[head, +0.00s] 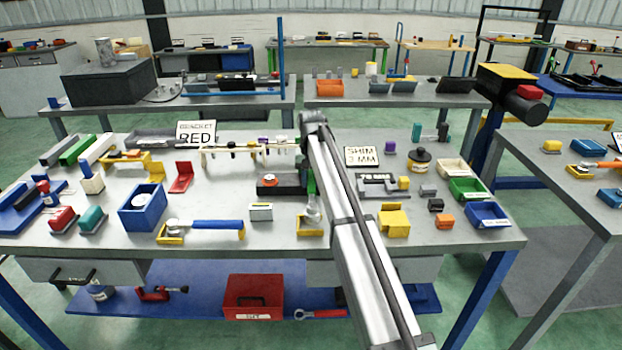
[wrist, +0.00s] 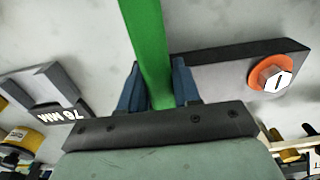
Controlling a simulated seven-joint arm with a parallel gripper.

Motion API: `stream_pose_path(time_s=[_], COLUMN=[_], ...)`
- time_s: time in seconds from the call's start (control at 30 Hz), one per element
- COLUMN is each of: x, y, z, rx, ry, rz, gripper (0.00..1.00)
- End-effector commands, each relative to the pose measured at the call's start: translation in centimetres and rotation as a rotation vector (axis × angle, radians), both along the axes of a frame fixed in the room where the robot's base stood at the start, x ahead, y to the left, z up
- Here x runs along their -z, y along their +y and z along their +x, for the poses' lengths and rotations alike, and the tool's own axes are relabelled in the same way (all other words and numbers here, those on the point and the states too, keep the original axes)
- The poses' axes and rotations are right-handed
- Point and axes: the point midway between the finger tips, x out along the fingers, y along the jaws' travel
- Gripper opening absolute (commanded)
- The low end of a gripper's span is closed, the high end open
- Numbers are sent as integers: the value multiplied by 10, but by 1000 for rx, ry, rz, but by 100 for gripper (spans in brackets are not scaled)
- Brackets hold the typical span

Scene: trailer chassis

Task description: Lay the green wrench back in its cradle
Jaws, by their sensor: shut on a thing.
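My gripper (wrist: 158,88) is shut on the green wrench (wrist: 148,40), whose green handle runs up between the two blue fingers in the wrist view. In the head view my arm hides most of the gripper, and a strip of the green handle (head: 311,184) shows at the arm's left edge. A silver ring end (head: 313,213) shows below it, over a yellow cradle (head: 310,232) near the table's front. I cannot tell whether the ring end touches the cradle. The cradle's right side is hidden by my arm.
A dark block (wrist: 222,78) with an orange washer and hex nut lies close beside the gripper. A blue-handled wrench (head: 218,224) rests in another yellow cradle to the left. A small white-faced block (head: 261,212) stands between.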

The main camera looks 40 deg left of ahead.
Motion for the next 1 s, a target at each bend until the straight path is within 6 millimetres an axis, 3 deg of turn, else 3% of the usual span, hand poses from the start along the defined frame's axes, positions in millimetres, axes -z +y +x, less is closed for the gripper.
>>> stream_pose_path(time_s=[0.17,0.2,0.43,0.8,1.0], x=[2,3,3,3,-15], y=[0,0,-1,-3,-1], z=[0,0,1,2,1], rx=[0,0,1,4,2], ry=[-1,1,-1,-1,-1], rz=[1,-1,-4,-7,-3], gripper=[0,35,57,58,58])
